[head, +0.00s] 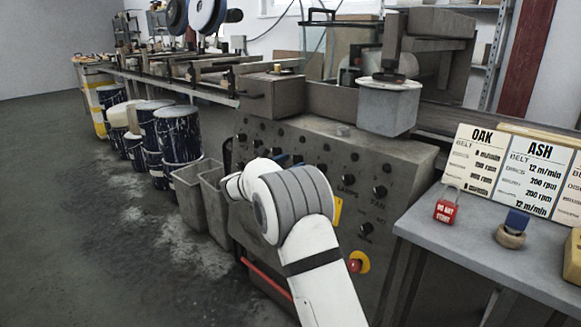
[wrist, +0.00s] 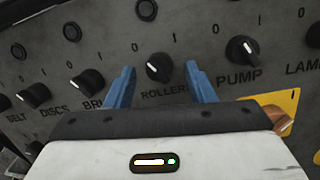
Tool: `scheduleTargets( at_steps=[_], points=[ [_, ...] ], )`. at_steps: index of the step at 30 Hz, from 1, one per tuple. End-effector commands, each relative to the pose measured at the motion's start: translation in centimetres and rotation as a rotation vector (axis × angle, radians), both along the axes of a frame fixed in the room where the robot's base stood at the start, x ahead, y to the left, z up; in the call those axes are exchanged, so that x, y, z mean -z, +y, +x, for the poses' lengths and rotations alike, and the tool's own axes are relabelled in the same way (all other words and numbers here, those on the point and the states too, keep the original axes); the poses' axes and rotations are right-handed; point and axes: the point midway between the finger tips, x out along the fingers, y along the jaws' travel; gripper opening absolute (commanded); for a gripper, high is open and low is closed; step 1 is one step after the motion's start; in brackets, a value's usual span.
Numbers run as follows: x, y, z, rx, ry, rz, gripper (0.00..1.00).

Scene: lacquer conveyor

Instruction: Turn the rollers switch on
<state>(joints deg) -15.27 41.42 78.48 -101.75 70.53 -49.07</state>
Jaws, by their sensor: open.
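The rollers switch (wrist: 160,70) is a round black knob with a white mark, above the partly covered label "ROLLERS" in the wrist view. Its mark appears to point up-left, toward the 0 side. My gripper (wrist: 160,77) is open, with one blue finger on each side of the knob. A gap shows on both sides, and I cannot tell how deep the fingers reach. In the head view, my arm hides the rollers switch and most of the gripper; a bit of blue finger shows at the control panel (head: 300,137).
The pump knob (wrist: 241,49) is close right of the fingers; the brush knob (wrist: 89,81) is close left. Discs (wrist: 35,95) and belt knobs lie farther left. A red stop button (head: 357,262) sits low on the panel. A table (head: 470,238) with signs stands at right.

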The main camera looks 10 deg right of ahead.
Motion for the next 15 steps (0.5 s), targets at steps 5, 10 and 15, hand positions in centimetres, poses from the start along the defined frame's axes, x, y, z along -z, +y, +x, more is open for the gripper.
scheduleTargets(
  at_steps=[5, 10, 15],
  points=[
    [-0.04, -0.66, 0.49, 0.000, -0.001, 0.001, 0.49],
    [-0.06, -0.69, 0.48, 0.000, -0.001, 0.001, 0.49],
    [-0.06, -0.71, 0.47, 0.000, -0.001, 0.001, 0.38]
  ],
)
